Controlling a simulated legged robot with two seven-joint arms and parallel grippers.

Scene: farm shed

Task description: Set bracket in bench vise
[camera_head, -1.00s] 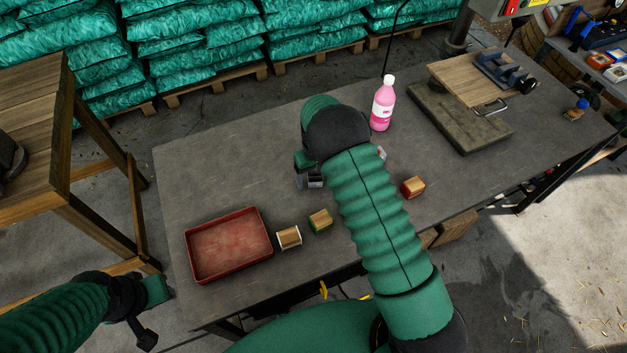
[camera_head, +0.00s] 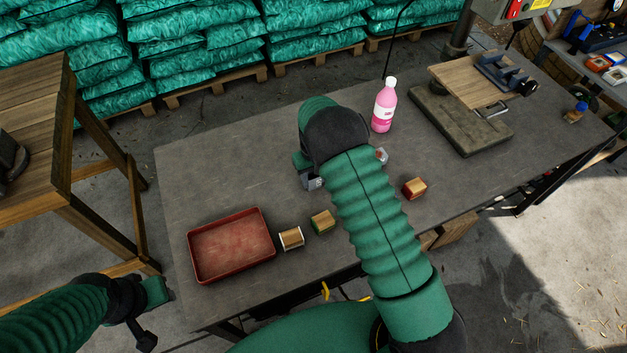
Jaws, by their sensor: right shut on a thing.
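A small grey metal piece, which looks like the bracket (camera_head: 313,183), shows at the fingers of my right gripper (camera_head: 304,172), low over the middle of the bench. The gripper is shut on it; the forearm and wrist hide most of the grip. The blue-grey vise (camera_head: 497,72) is on a wooden board at the far right of the bench, well away from this gripper. My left gripper (camera_head: 152,314) hangs off the bench's front left corner, with no object visible in it; its finger opening is unclear.
A red tray (camera_head: 231,246) lies at the bench's (camera_head: 240,165) front left. A pink bottle (camera_head: 383,108) stands beyond my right arm. A dark slab (camera_head: 458,122) lies by the board. The back left is clear.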

